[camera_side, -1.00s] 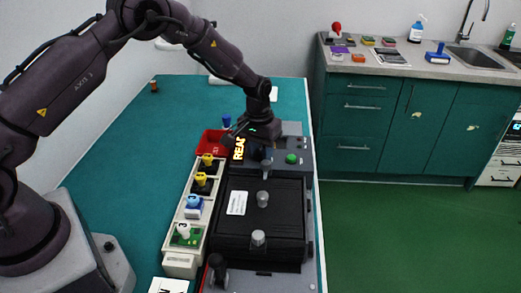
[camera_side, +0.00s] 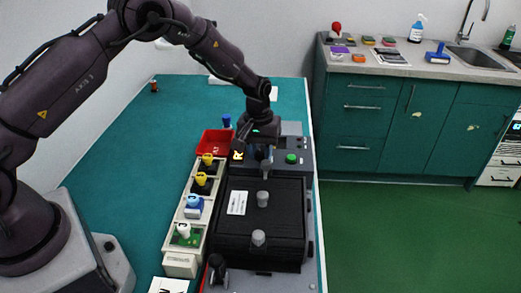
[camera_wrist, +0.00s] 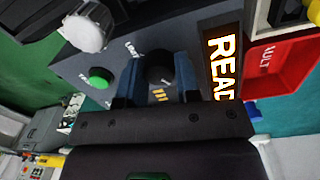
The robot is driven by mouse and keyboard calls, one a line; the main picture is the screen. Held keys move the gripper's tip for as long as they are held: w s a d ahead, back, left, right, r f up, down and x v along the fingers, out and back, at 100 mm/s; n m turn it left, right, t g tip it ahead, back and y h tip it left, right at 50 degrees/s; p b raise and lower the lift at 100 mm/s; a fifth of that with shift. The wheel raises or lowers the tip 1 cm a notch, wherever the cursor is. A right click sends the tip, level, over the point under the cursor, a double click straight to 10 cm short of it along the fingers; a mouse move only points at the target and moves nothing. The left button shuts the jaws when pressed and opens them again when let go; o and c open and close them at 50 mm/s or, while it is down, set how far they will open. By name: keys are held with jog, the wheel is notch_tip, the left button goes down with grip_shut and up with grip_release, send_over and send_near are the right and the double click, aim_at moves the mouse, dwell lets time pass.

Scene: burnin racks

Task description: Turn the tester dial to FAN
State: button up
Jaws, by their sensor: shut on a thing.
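The tester dial (camera_wrist: 158,68) is a dark round knob on the grey tester panel (camera_wrist: 192,40). In the wrist view my gripper (camera_wrist: 156,80) has its two blue-grey fingers on either side of the dial, shut on it. Orange marks show just below the dial between the fingers. A label beginning "UNIT" shows at the upper left of the dial; where the dial points is hidden. In the side view my gripper (camera_side: 262,155) is down at the panel and covers the dial.
A green button (camera_side: 291,158) sits right of my gripper. The lit display (camera_side: 237,155) is left, partly covered. A red bin (camera_side: 213,142) stands beyond it. A black lidded unit (camera_side: 235,230) with grey knobs lies in front, beside a tray (camera_side: 180,262) of small parts.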

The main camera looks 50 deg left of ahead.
aim_at(258, 151)
jog(key=o, duration=0.9)
jog(key=shift+r, duration=0.15)
jog(key=r, duration=1.2)
jog(key=shift+s+a+r, duration=0.15)
jog(key=shift+a+r, duration=0.1)
jog(key=shift+r, duration=0.15)
